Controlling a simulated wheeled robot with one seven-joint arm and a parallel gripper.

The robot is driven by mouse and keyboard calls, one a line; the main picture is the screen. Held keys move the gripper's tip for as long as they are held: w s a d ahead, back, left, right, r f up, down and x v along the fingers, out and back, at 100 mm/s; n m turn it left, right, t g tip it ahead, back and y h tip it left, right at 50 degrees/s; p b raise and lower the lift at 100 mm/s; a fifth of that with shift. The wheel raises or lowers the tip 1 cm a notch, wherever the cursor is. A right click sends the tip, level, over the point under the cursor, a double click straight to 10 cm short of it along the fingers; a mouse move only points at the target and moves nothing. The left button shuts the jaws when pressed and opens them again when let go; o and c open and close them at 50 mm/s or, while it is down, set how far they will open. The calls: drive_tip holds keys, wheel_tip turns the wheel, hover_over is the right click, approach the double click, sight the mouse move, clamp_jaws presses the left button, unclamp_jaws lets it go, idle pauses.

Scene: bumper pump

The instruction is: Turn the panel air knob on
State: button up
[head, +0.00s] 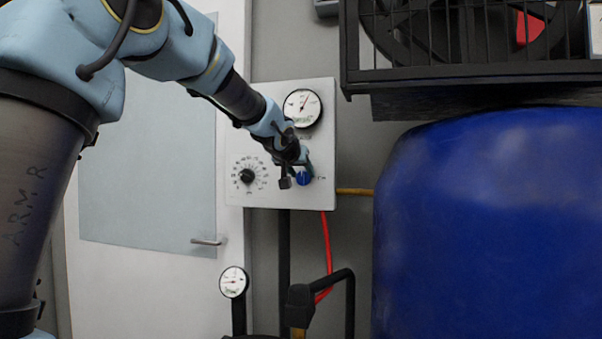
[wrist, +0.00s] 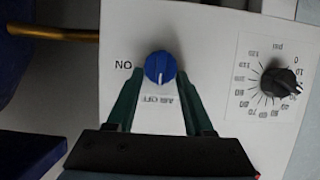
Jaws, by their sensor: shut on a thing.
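The blue air knob (head: 303,179) is on the lower right of the white control panel (head: 318,140). It also shows in the wrist view (wrist: 160,67), where its white mark points down toward the "AIR OFF" lettering. The "ON" lettering is to its left in that view. My gripper (wrist: 158,76) is at the panel with one green finger on each side of the knob, shut on it. In the head view the fingers and wrist partly cover the area around the knob.
A black dial knob (head: 247,176) with a printed scale is left of the blue knob. A round gauge (head: 302,108) is above it. A large blue tank (head: 490,220) stands close on the right. A red hose (head: 327,250) and a brass pipe (head: 354,191) leave the panel.

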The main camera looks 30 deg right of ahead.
clamp_jaws()
